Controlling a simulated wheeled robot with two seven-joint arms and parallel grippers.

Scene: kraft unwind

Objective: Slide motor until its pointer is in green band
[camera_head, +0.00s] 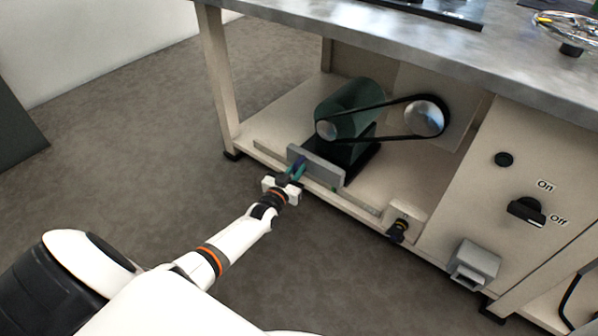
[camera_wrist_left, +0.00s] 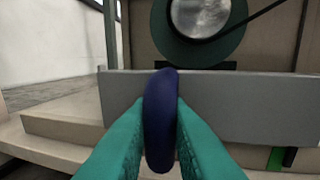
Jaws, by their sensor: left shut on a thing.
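The dark green motor (camera_head: 342,108) sits on the low shelf of the bench, with a grey plate (camera_head: 325,170) at its front. In the left wrist view, my left gripper (camera_wrist_left: 160,135) has its teal fingers shut on a dark blue handle (camera_wrist_left: 160,105) in front of the grey plate (camera_wrist_left: 245,105). My left gripper (camera_head: 297,172) also reaches the plate in the head view. A green patch (camera_wrist_left: 275,157) shows below the plate's right part, with a dark mark (camera_wrist_left: 290,157) at its right. I cannot tell whether that mark is the pointer. My right gripper is out of view.
A black belt (camera_head: 385,104) joins the motor to a silver pulley (camera_head: 426,118). The On/Off switch (camera_head: 527,210) and a grey box (camera_head: 475,262) are on the right panel. The bench top (camera_head: 400,35) overhangs the motor.

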